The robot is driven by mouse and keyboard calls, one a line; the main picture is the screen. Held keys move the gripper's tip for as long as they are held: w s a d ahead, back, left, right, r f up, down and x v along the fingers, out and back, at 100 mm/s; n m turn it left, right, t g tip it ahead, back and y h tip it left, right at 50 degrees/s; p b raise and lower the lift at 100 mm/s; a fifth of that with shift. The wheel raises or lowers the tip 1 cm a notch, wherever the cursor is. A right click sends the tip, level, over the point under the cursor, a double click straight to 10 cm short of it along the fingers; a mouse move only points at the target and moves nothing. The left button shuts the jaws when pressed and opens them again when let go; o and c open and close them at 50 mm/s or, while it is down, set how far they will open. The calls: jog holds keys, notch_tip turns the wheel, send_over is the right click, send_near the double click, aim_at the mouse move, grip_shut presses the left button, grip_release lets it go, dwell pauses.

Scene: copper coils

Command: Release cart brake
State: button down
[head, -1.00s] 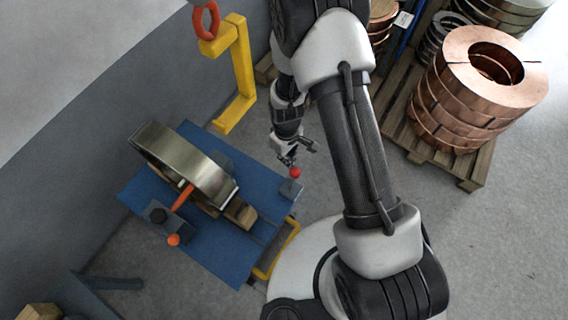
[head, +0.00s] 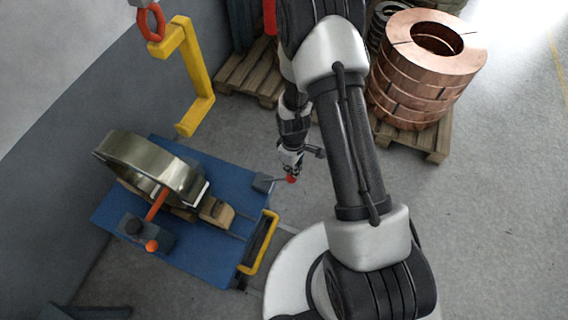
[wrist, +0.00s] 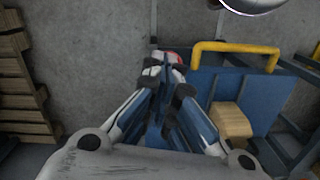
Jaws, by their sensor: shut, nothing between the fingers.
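The blue cart (head: 245,190) stands at the left in the head view, with a yellow push handle (head: 262,245) on its near right side. At its right corner a small grey block (head: 263,183) bears a thin lever that ends in a red knob (head: 291,180). My gripper (head: 290,168) is shut and empty, its tips right at the knob. In the wrist view the red knob (wrist: 174,57) shows just beyond my gripper's fingertips (wrist: 163,66). The fingers partly hide it, and I cannot tell whether they touch it.
Copper coils (head: 425,75) sit on a pallet at the right.

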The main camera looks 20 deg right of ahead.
jog(key=shift+s+d+f, duration=0.4)
jog(key=shift+d+f, duration=0.1)
jog(key=shift+r, duration=0.1)
jog(key=shift+w+a+r, duration=0.1)
jog(key=shift+w+r, duration=0.1)
jog(key=shift+r, duration=0.1)
jog(key=s+d+r+p, duration=0.2)
jog(key=d+r+p, duration=0.3)
jog(key=r, duration=0.4)
jog(key=shift+s+r, duration=0.3)
